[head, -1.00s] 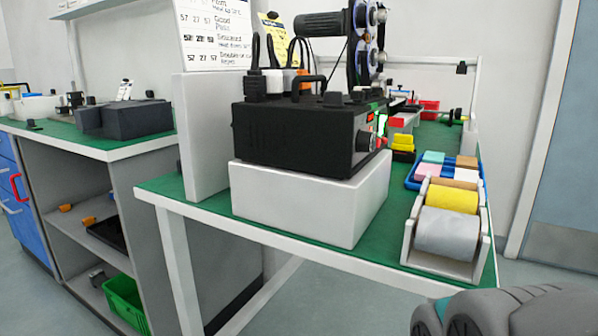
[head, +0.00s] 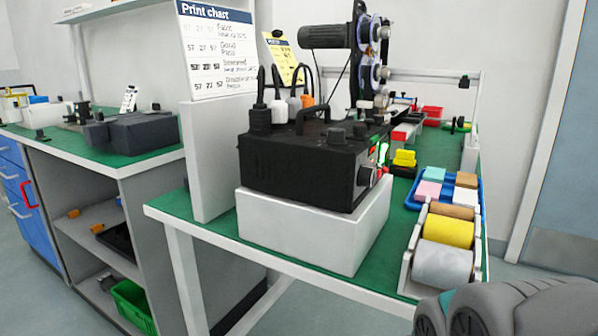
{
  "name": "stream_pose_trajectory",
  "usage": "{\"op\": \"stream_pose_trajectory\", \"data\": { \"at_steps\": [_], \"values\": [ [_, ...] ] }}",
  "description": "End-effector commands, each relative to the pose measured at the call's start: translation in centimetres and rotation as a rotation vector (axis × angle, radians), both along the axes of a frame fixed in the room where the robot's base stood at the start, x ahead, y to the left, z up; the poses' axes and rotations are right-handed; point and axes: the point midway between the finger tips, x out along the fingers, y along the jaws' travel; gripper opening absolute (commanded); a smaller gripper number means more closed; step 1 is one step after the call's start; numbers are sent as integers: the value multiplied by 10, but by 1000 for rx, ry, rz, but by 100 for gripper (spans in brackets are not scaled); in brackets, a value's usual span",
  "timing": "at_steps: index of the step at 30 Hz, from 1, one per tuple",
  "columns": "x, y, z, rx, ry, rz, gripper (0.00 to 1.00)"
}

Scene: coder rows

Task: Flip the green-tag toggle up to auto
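A black control box (head: 300,165) stands on a white block (head: 310,228) near the front of the green-topped bench. Its control face is turned to the right and seen at a steep slant. A small green patch (head: 381,153) and red lit marks show on that face, with a round knob (head: 365,175) below. I cannot make out a toggle or its position. A grey rounded part of my own arm (head: 515,312) fills the lower right corner. My gripper's fingers do not show.
A roll holder (head: 440,250) with yellow and grey rolls stands at the bench's front right. Behind it is a blue tray (head: 475,206) with several coloured blocks. A white upright panel (head: 208,160) stands left of the box. Open floor (head: 350,318) lies in front.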

Motion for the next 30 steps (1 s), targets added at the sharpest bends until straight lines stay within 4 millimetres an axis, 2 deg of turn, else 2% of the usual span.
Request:
{"op": "stream_pose_trajectory", "data": {
  "at_steps": [1,5,30],
  "values": [
    [0,0,0,0,0,0,14],
    [0,0,0,0,0,0,0],
    [0,0,0,0,0,0,0]
  ]
}}
